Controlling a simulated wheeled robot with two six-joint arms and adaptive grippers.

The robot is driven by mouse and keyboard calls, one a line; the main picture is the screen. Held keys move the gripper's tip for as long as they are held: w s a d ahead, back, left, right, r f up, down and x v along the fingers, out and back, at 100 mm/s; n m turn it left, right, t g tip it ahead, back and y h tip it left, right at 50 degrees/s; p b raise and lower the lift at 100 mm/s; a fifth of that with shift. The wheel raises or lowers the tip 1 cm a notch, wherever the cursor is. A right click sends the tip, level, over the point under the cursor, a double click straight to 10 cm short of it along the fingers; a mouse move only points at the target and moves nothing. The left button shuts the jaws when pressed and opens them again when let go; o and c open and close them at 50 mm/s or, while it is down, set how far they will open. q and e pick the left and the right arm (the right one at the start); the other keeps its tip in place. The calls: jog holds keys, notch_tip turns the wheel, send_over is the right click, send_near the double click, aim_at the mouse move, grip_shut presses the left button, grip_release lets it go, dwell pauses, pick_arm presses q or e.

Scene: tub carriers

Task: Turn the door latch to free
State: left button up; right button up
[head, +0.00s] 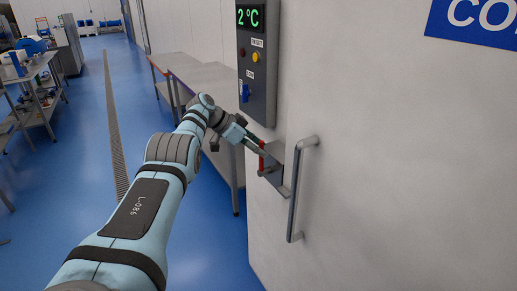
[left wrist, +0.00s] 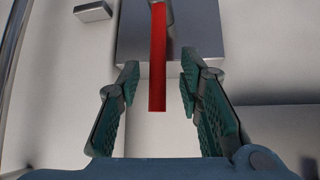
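The door latch is a red lever on a grey metal plate, fixed to the large white door (head: 400,150). The red lever (head: 262,160) shows beside my left gripper (head: 259,151) in the head view. In the left wrist view the red lever (left wrist: 157,60) hangs down from the grey plate (left wrist: 205,45), between the two green-padded fingers of the gripper (left wrist: 157,95). The fingers are apart, with a gap on each side of the lever. Part of the lever is hidden in the head view. My right gripper is in neither view.
A vertical grey handle (head: 296,190) stands out from the door just right of the latch. A dark control panel (head: 257,100) with a 2 °C display is above it. Steel tables (head: 205,78) stand behind my arm.

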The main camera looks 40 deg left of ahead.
pick_arm(q)
jog(key=v, duration=1.2)
jog(key=shift+a, duration=0.1)
